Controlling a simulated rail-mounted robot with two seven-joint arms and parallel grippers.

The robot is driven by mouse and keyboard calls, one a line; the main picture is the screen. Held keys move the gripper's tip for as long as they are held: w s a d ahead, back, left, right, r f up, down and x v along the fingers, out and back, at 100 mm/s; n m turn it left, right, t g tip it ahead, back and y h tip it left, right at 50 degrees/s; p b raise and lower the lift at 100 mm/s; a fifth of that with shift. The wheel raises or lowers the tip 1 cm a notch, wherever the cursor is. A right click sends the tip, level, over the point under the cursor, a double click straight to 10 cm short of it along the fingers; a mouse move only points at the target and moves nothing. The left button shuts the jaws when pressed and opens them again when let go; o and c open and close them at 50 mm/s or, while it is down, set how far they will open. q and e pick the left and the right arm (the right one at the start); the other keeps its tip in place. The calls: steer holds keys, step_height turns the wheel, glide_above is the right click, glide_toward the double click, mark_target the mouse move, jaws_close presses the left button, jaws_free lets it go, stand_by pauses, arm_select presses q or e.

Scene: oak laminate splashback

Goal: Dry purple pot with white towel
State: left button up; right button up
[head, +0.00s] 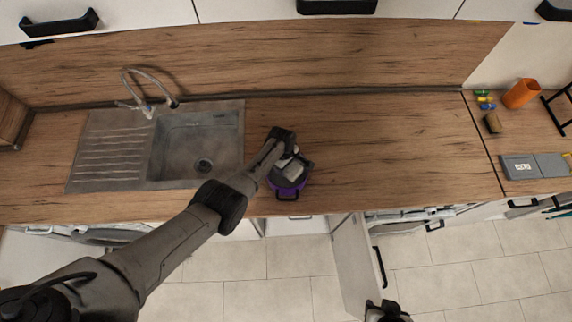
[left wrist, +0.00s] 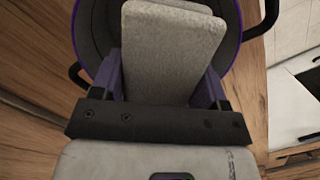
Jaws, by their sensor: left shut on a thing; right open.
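The purple pot (head: 287,190) stands on the wooden counter near its front edge, just right of the sink. Its dark grey inside (left wrist: 98,30) and black side handles show in the left wrist view. My left gripper (head: 291,160) is over the pot, shut on the white towel (left wrist: 170,50), a folded pale grey-white slab between its purple fingers. The towel lies across the pot's opening in that view; I cannot tell whether it touches the pot's inside. My right gripper (head: 384,312) is at the bottom edge of the head view, low over the floor, partly cut off, open and away from the pot.
A steel sink (head: 198,150) with a tap (head: 146,104) lies left of the pot. A cabinet door (head: 357,262) stands open below the counter, near my right gripper. An orange cup (head: 520,93) and a grey scale-like box (head: 535,166) sit far right. The counter between is clear.

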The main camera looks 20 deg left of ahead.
arm_select(q)
steer(key=shift+w+r+b, duration=0.2)
steer(key=shift+r+b, duration=0.15)
steer(key=shift+r, duration=0.45)
steer(key=shift+d+r, duration=0.1)
steer(key=shift+r, duration=2)
